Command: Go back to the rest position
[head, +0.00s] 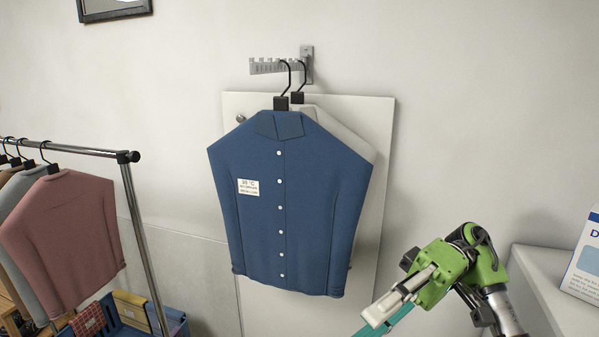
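My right gripper (378,314) comes in from the lower right, with a green body and pale fingers pointing down and left. Its fingers are seen edge-on, so I cannot tell if they are open or shut. A teal strip (398,324) shows just beside the fingers and runs out of the bottom edge; I cannot tell if it is held. The gripper is right of and below the blue shirt (310,215), apart from it. My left gripper is not in view.
The blue shirt hangs in front of a pale garment (340,130) on a wall hook rail (275,66), before a white panel (380,135). A clothes rack (90,150) with several garments and a blue crate (130,312) is at left. A white surface (560,300) holds a box (585,265) at right.

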